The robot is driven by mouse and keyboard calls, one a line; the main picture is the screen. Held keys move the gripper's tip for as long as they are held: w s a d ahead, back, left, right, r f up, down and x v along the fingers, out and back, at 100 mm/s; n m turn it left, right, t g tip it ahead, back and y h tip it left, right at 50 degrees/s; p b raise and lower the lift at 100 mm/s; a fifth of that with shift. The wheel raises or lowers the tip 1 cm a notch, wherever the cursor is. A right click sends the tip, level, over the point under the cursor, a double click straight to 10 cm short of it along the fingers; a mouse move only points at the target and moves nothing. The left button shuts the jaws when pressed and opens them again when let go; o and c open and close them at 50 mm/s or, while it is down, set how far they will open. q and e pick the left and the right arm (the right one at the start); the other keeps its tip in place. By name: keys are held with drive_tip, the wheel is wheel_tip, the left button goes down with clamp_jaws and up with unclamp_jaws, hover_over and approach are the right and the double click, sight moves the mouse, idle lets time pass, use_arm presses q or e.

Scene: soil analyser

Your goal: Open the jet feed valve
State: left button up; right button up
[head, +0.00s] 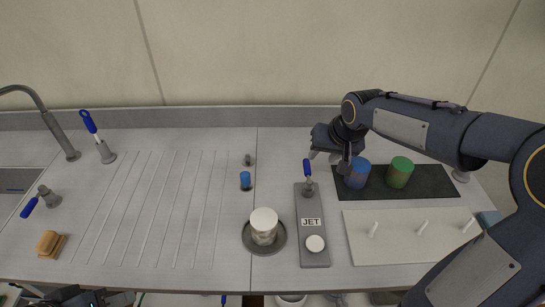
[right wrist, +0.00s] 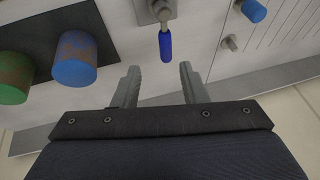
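The jet feed valve is a grey plate (head: 312,228) labelled JET, with a white round knob (head: 315,243) at its near end. Its blue lever handle (head: 307,168) stands up at the far end; it also shows in the right wrist view (right wrist: 165,46). My right gripper (head: 328,160) is just right of the handle. In the right wrist view its fingers (right wrist: 157,78) are apart and empty, with the handle ahead of the gap, not between them. My left gripper (head: 98,299) shows only partly at the bottom left edge; its fingers are unclear.
Blue (head: 357,173) and green (head: 399,172) cylinders stand on a black mat (head: 435,182) right of the valve, close to my right gripper. A white board (head: 395,245) with pegs lies nearer. A white cup (head: 264,226) on a grey dish stands left. The ribbed drainboard (head: 160,210) is clear.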

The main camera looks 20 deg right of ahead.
sight(308, 165)
drive_tip(key=x, duration=0.6)
drive_tip(key=w+x, duration=0.1)
drive_tip(key=x, duration=0.2)
drive_tip(key=shift+w+a+r+p, duration=0.1)
drive_tip(key=shift+a+r+p, duration=0.15)
drive_tip(key=shift+r+p, duration=0.1)
clamp_jaws()
